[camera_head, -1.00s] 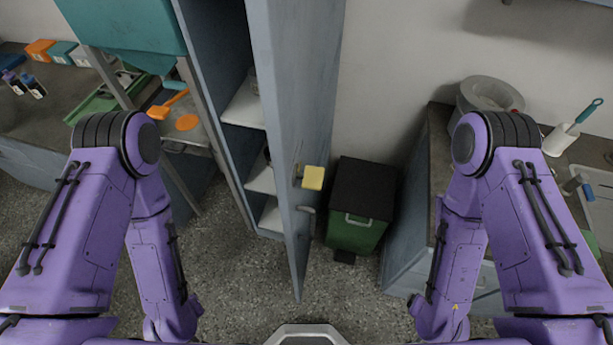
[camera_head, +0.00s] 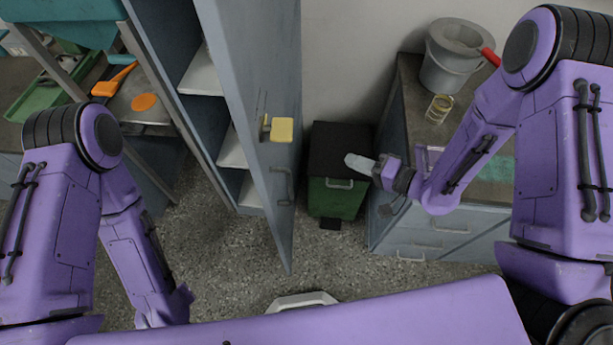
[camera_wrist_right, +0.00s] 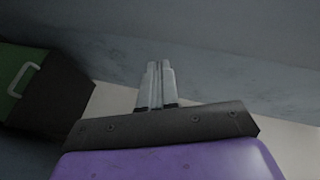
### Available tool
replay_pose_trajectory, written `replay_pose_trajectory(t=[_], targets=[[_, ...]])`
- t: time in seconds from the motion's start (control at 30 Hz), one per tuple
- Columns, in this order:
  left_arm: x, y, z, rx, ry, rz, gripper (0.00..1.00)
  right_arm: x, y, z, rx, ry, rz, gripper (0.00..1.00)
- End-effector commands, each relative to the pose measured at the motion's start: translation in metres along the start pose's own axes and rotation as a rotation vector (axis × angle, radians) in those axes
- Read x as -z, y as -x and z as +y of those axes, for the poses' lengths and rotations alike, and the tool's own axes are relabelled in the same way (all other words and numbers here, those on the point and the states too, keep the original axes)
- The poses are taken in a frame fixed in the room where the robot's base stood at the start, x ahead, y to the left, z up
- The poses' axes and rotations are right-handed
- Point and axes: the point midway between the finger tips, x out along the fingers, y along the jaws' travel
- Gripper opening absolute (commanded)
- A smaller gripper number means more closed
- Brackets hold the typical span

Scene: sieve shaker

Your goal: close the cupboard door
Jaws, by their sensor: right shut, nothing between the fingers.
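The tall grey-blue cupboard has its door (camera_head: 262,110) swung open toward me, with shelves (camera_head: 200,75) showing to its left. A yellow block-like piece (camera_head: 282,130) and a grey handle (camera_head: 283,185) are on the door's right-hand face. My right gripper (camera_head: 352,160) is right of the door, apart from it, above the bin, and points left. In the right wrist view its fingers (camera_wrist_right: 155,85) are together and empty, with a grey-blue surface (camera_wrist_right: 220,60) behind them. My left arm hangs at the left; its gripper is out of view.
A green bin (camera_head: 335,197) with a black lid stands on the floor right of the door; it also shows in the right wrist view (camera_wrist_right: 22,75). A counter (camera_head: 410,95) with a grey bucket (camera_head: 450,60) is at the right. Speckled floor lies clear in front of the door.

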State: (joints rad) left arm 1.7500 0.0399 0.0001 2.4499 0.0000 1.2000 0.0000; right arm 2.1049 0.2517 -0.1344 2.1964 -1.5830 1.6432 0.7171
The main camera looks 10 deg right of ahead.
Motion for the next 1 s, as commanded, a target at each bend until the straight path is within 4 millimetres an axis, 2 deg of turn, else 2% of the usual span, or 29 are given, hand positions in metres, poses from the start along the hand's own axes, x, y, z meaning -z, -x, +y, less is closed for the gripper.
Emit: replay_pose_trajectory(t=[0.03,0.1,0.2,0.33,0.47,0.67,1.0], targets=[[-0.005,-0.012,0.001,0.0,0.0,0.0,0.29,0.003,-0.002,-0.013,0.103,-0.016,-0.075,0.0],[-0.008,-0.019,0.002,0.0,0.0,0.0,0.29,0.002,0.005,-0.037,0.221,-0.05,-0.221,0.0],[-0.011,-0.027,0.002,0.0,0.0,0.0,0.29,-0.005,0.025,-0.057,0.312,-0.095,-0.433,0.0],[-0.014,-0.033,0.003,0.0,0.0,0.0,0.29,-0.011,0.05,-0.067,0.332,-0.133,-0.636,0.0],[-0.013,-0.033,0.003,0.0,0.0,0.0,0.29,-0.015,0.06,-0.071,0.323,-0.151,-0.72,0.0],[-0.01,-0.024,0.002,0.0,0.0,0.0,0.29,-0.032,0.044,-0.083,0.32,-0.154,-0.73,0.0],[-0.002,-0.004,0.0,0.0,0.0,0.0,0.29,-0.079,-0.009,-0.108,0.32,-0.152,-0.73,0.0]])
